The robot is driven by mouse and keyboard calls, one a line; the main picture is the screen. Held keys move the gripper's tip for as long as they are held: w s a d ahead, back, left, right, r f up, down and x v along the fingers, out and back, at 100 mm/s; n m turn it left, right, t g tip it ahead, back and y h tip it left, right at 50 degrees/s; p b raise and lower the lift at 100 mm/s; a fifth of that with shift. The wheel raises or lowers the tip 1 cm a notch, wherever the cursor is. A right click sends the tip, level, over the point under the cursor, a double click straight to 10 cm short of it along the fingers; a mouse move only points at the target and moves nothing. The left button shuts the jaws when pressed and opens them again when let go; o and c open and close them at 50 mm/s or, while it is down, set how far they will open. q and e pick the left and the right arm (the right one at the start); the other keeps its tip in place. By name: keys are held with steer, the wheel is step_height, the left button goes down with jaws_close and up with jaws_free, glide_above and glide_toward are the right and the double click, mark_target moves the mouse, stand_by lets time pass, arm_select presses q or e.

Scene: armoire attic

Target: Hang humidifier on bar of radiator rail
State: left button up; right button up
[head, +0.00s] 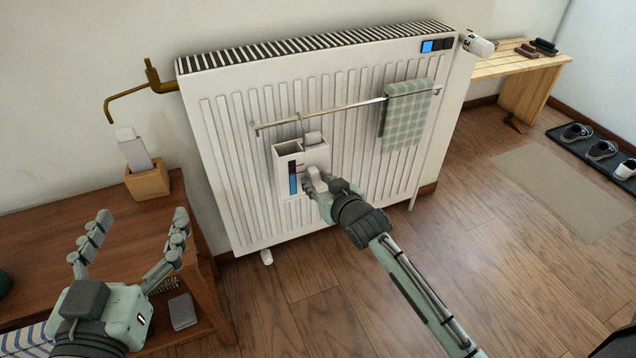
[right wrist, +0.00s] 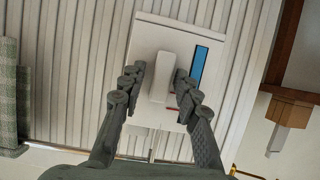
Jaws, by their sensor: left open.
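The humidifier (head: 288,155) is a white open-topped box with a blue strip on its front. It is upright against the radiator's front, just below the bar (head: 345,106) of the rail. A thin hook rises from its top to the bar; I cannot tell whether it rests on it. My right gripper (head: 318,182) is at its front, with fingers on both sides of the white knob (right wrist: 161,77), close against it. The humidifier's front (right wrist: 150,35) also shows in the right wrist view. My left gripper (head: 130,245) is open and empty, above the brown table.
A green checked towel (head: 405,115) hangs on the bar's right part. The white radiator (head: 235,130) has a brass pipe (head: 150,85) at left. A wooden block with a white item (head: 148,180) and a grey box (head: 183,311) are near my left gripper.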

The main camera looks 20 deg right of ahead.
steer(key=shift+o, duration=0.6)
steer(key=shift+f, duration=0.1)
steer(key=shift+s+f, duration=0.15)
steer(key=v, duration=1.2)
arm_select(q)
steer(key=s+a+f+g+y+p, duration=0.1)
steer(key=a+f+g+y+p, duration=0.45)
steer(key=f, duration=1.05)
steer(key=s+a+f+n+g+y+p, duration=0.1)
steer(key=s+a+f+g+p, duration=0.3)
steer(key=s+a+f+g, duration=0.4)
steer(key=s+a+f+n, duration=0.1)
steer(key=s+a+f, duration=0.2)
steer(key=shift+s+a, duration=0.15)
steer(key=shift+a, duration=0.1)
arm_select(e)
steer(key=s+d+f+g+h, duration=0.1)
steer(key=s+d+f+g, duration=0.1)
steer(key=s+f+g, duration=0.3)
steer(key=s+d+f+n+g, duration=0.1)
steer(key=s+d+f+g, duration=0.2)
steer(key=s, duration=1)
step_height(320, 180, down, 3)
steer(key=g, duration=0.2)
steer(key=shift+s+f+g+h, duration=0.25)
steer(key=shift+g+h, duration=0.05)
steer(key=shift+h, duration=0.1)
steer(key=shift+d, duration=0.1)
